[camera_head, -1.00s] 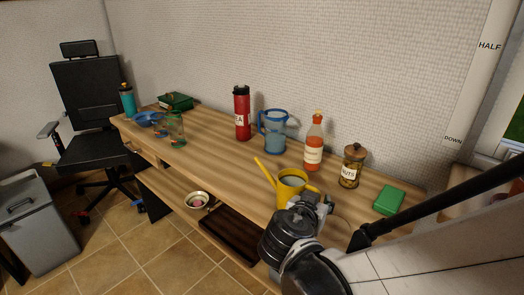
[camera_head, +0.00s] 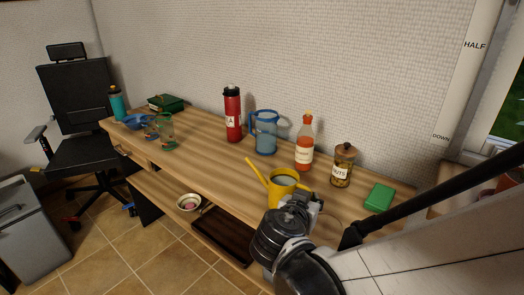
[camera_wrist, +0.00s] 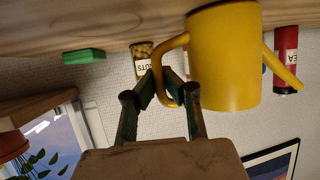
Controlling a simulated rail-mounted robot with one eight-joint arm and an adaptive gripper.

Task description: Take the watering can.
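The yellow watering can (camera_head: 284,192) is at the front edge of the wooden table (camera_head: 205,150), upright, with its spout toward the back left. In the wrist view, which is upside down, the can's body (camera_wrist: 225,60) fills the upper middle and its spout points right. Its curved handle lies between my two fingers. My gripper (camera_wrist: 162,78) appears shut on this handle, with fingertips close in on both sides. In the head view my gripper (camera_head: 312,203) is at the can's right front, and my wrist hides part of the can. Whether its base touches the table is unclear.
Behind the can stand a red bottle (camera_head: 232,115), a blue pitcher (camera_head: 265,135), an orange bottle (camera_head: 304,150) and a nuts jar (camera_head: 343,168). A green box (camera_head: 379,197) lies right. A bowl (camera_head: 188,202) sits on the lower shelf.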

